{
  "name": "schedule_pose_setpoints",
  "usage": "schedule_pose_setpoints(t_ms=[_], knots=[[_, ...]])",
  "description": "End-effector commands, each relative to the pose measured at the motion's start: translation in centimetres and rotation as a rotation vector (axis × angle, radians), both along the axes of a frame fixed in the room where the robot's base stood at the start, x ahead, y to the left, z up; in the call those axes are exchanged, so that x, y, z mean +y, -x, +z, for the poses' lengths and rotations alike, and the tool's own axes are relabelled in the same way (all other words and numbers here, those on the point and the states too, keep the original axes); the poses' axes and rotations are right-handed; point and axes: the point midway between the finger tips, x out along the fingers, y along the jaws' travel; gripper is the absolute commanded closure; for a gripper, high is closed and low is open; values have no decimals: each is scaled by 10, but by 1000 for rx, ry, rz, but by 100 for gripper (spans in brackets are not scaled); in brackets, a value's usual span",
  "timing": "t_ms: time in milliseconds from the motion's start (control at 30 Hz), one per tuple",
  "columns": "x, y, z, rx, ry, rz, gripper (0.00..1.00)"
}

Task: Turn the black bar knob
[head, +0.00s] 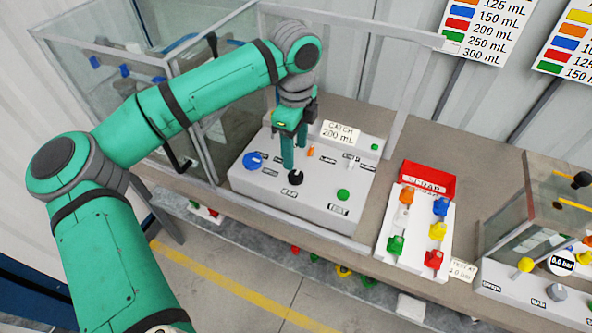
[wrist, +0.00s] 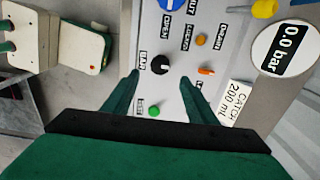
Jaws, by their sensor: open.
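The black bar knob (head: 295,178) sits on the white control panel (head: 250,186), behind a label reading BAR. In the wrist view my gripper (wrist: 159,79) is open, and the knob appears between and just beyond the two fingertips. Nothing is held. Contact with the knob cannot be made out.
The panel also carries a blue knob (head: 254,160), an orange lever (head: 310,150) and a green button (head: 343,194). A CATCH 200 mL sign (head: 341,132) stands behind. A glass enclosure (head: 200,110) is left; a tray with coloured pieces (head: 418,232) is right. A gauge (wrist: 285,48) reads 0.0 bar.

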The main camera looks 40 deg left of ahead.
Motion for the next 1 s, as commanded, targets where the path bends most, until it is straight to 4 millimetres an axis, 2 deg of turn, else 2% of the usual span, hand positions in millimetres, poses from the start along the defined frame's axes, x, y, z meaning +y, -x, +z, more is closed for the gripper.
schedule_pose_setpoints(t_ms=[300, 500, 667, 933, 967, 1000], knots=[[-1, 0, -57, 0, 5, -2, 48], [-1, 0, -81, 0, 5, -3, 48], [-1, 0, -89, -1, 4, -3, 48], [-1, 0, -90, -2, 4, -3, 48], [-1, 0, -90, -2, 4, -3, 53], [-1, 0, -90, -2, 4, -3, 62]])
